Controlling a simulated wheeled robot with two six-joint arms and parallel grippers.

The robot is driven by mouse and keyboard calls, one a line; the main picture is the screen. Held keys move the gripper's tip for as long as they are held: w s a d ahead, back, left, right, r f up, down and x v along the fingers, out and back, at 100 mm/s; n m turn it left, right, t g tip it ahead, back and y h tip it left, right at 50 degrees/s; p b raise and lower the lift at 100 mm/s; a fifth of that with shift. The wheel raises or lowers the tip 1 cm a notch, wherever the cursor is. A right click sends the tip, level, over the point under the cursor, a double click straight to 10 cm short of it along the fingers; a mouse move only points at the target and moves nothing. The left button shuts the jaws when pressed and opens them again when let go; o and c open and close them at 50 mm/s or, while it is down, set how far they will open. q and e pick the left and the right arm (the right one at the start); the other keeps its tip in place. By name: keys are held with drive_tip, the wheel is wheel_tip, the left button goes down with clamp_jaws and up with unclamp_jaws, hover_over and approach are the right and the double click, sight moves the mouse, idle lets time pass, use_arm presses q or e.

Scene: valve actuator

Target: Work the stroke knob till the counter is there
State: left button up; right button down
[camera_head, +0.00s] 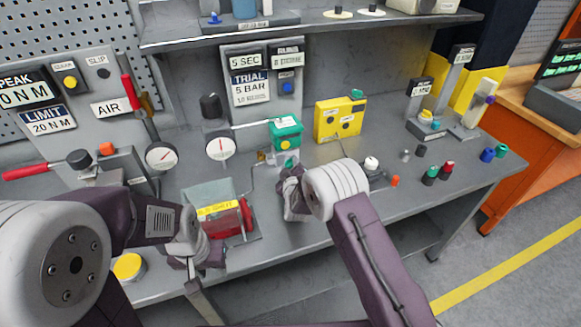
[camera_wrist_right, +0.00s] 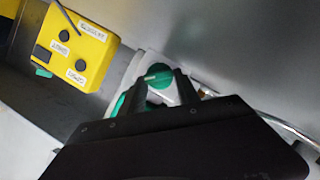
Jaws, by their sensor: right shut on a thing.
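A green knob (camera_wrist_right: 158,74) with a pale pointer line shows in the right wrist view, on a light grey body. My right gripper (camera_wrist_right: 162,88) is shut on it, with one dark finger on each side. In the head view my right gripper (camera_head: 290,190) is at the bench in front of the green-topped valve unit (camera_head: 286,133), and its arm hides part of that area. My left gripper (camera_head: 200,258) hangs by the front edge of the bench, near the clear-covered box; its fingers are not clear. I cannot make out a counter reading.
A yellow box (camera_head: 340,119) stands right of the valve unit. Gauges (camera_head: 220,147) and a red-handled lever (camera_head: 131,92) are to the left. A clear-covered box (camera_head: 207,198) with a red wheel sits in front. Small coloured knobs (camera_head: 430,175) stand at right.

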drive_tip(key=c, duration=1.2)
unclamp_jaws()
drive_tip(key=shift+o, duration=0.2)
drive_tip(key=shift+w+f, duration=0.15)
drive_tip(key=shift+w, duration=0.1)
drive_tip(key=shift+s, duration=0.1)
